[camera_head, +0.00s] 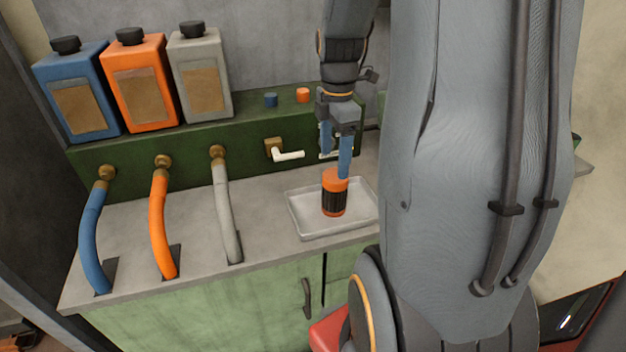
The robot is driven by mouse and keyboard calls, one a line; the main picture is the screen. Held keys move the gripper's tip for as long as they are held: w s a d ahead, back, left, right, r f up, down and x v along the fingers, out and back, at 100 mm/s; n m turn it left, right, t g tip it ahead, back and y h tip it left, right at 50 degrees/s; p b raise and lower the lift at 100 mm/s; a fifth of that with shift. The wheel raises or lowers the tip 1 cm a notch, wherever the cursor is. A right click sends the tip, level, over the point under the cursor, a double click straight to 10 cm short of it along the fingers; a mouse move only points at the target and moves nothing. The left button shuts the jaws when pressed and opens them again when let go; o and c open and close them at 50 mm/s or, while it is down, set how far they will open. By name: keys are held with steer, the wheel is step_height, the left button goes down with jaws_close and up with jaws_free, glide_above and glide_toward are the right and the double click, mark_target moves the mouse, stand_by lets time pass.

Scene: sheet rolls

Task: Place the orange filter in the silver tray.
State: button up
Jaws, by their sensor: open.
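The orange filter (334,196), with a dark ribbed middle and orange ends, stands upright in the silver tray (301,224) on the grey counter. My gripper (336,160) is just above the filter, pointing down, with its blue fingers apart. One finger ends close to the filter's top; I cannot tell whether it touches. The right part of the tray is partly hidden by my arm.
Blue, orange and grey hoses (161,225) run down to the counter left of the tray. Blue, orange and grey jugs (140,85) stand on the green ledge behind. A white-handled valve (288,154) sticks out behind the tray. Small blue (270,99) and orange (302,95) caps sit on the ledge.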

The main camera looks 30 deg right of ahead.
steer(key=s+a+f+m, duration=0.1)
steer(key=s+a+m, duration=0.2)
steer(key=a+m, duration=0.4)
steer(key=s+a+f+m+t, duration=0.1)
steer(key=s+a+m, duration=0.3)
steer(key=a+m, duration=0.4)
steer(key=shift+a+f+m, duration=0.3)
steer(key=shift+a+f, duration=0.2)
steer(key=shift+a, duration=1.55)
steer(key=shift+s, duration=0.1)
